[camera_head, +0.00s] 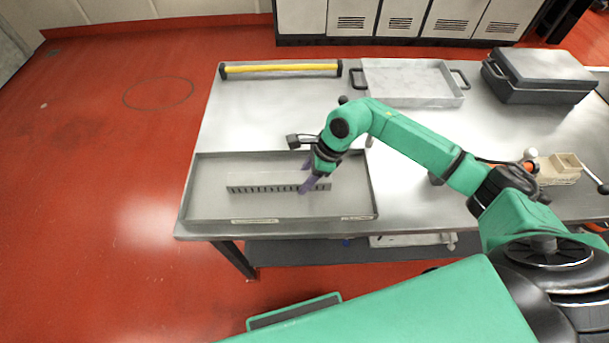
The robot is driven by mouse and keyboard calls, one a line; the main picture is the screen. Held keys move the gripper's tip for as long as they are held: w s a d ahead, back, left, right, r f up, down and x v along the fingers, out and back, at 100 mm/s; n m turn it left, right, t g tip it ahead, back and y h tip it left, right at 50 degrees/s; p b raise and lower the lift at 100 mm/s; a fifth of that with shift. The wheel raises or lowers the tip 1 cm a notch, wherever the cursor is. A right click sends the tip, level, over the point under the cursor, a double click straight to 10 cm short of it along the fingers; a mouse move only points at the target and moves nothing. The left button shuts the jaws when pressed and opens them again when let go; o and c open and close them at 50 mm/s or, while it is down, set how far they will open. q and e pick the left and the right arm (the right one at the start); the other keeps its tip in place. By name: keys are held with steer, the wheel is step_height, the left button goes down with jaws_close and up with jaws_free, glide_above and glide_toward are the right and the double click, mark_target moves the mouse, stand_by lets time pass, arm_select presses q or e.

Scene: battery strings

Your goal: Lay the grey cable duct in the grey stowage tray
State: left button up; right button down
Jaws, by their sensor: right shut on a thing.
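The grey cable duct (262,183), a long bar with a row of dark slots along its front side, is in the grey stowage tray (205,205) at the table's near left. It lies lengthwise along the tray, inside its walls. I cannot tell whether it touches the tray floor. My right gripper (307,187), with purple fingers, reaches down into the tray and is shut on the duct near its right end. The fingers hide a small part of the duct. My left gripper is not in view.
A yellow and black bar (280,70) lies at the table's back left. A light tray with handles (410,82) and a dark grey case (538,75) stand along the back. A small beige box (560,168) is at the right. The table between the bar and stowage tray is clear.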

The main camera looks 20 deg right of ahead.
steer(key=shift+f, duration=0.1)
steer(key=shift+c, duration=1.6)
jaws_free()
steer(key=b+v, duration=0.3)
steer(key=v, duration=0.9)
